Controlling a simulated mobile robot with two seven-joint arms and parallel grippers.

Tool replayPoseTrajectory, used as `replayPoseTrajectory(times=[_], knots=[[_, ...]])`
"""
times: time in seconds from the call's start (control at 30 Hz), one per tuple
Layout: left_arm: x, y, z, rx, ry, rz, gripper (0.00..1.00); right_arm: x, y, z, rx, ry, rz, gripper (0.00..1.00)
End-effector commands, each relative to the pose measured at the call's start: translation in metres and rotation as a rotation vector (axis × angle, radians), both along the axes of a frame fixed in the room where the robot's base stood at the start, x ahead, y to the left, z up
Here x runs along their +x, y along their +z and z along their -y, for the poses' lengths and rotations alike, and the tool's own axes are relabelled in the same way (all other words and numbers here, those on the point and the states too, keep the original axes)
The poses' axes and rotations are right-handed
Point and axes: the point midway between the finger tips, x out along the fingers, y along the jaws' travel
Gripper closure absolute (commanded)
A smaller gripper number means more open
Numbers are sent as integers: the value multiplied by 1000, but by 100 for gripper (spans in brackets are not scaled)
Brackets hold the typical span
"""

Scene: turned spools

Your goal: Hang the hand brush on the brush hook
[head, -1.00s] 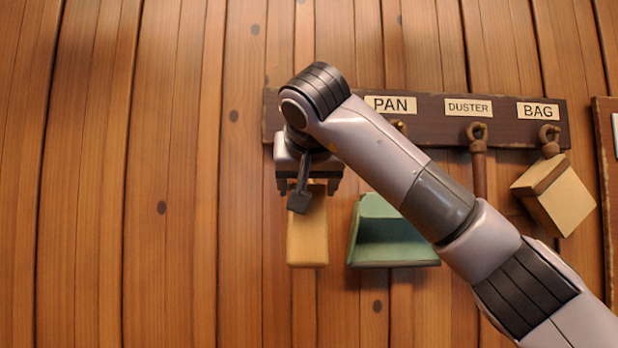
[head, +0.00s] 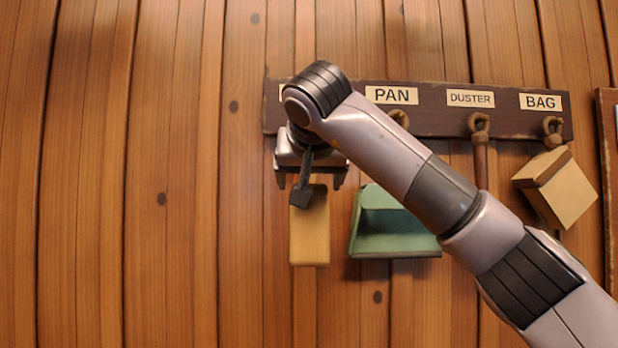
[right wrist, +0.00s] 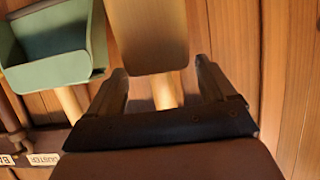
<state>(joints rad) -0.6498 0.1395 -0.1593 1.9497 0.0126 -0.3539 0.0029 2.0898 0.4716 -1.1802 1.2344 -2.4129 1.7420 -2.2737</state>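The hand brush (head: 310,240) has a pale wooden block that hangs upright against the plank wall, below the left end of the hook board (head: 440,125). Its handle (right wrist: 165,92) runs up between the fingers of my right gripper (head: 310,184) in the right wrist view. The fingers (right wrist: 160,80) are spread, with a gap on each side of the handle. The brush block also shows in the right wrist view (right wrist: 148,35). The brush hook and the handle's top end are hidden behind my arm and gripper. My left gripper is not in view.
A green dustpan (head: 390,235) hangs just right of the brush, below the PAN label (head: 391,95). A duster (head: 480,160) and a tan bag (head: 556,190) hang further right. My right forearm crosses in front of the board. The wall to the left is bare.

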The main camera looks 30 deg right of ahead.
Motion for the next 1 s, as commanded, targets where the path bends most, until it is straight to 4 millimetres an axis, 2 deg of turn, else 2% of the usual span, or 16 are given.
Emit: replayPoseTrajectory(times=[0.37, 0.7, 0.83, 1.0], knots=[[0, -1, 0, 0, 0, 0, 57, -4, 1, -3, -1, 4, -2, 0], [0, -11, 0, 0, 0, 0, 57, -46, 23, -23, -2, 4, 2, 0], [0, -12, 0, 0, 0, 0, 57, -56, 27, -28, -1, 1, 1, 0], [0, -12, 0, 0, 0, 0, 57, -59, 29, -29, 0, 1, -1, 0]])
